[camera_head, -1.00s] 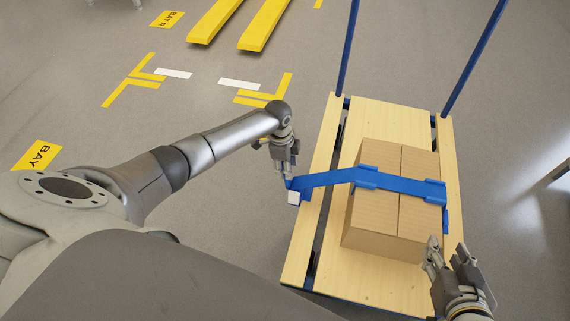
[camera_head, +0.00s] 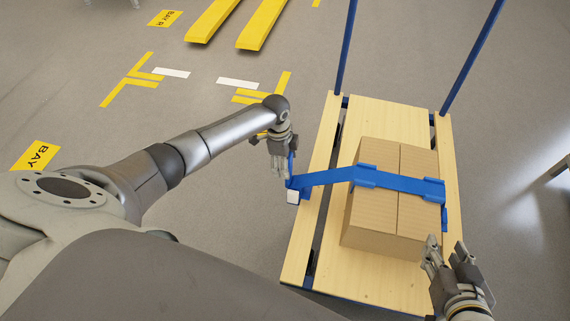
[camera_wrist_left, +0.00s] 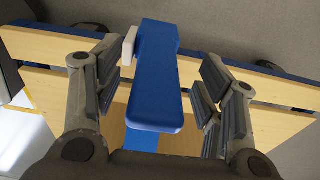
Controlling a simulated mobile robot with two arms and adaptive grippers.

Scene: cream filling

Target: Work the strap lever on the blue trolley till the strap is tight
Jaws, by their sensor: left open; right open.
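The blue trolley's wooden deck (camera_head: 300,258) carries two cardboard boxes (camera_head: 375,212) under a blue strap (camera_head: 328,178). The strap runs across both boxes to the deck's left edge, where a small white block (camera_head: 292,197) sits. My left gripper (camera_head: 281,173) is at this edge, just above the block. The blue strap lever shows as a thin strip beside it. In the left wrist view the lever (camera_wrist_left: 156,85) stands between the open fingers, with visible gaps on both sides. My right gripper (camera_head: 450,256) is open and empty near the deck's front right corner.
Two blue posts (camera_head: 346,45) rise from the trolley's far end. Yellow bars (camera_head: 265,23) lie on the floor at the back, with yellow and white floor markings (camera_head: 238,84) left of the trolley. The floor around the trolley is mostly clear.

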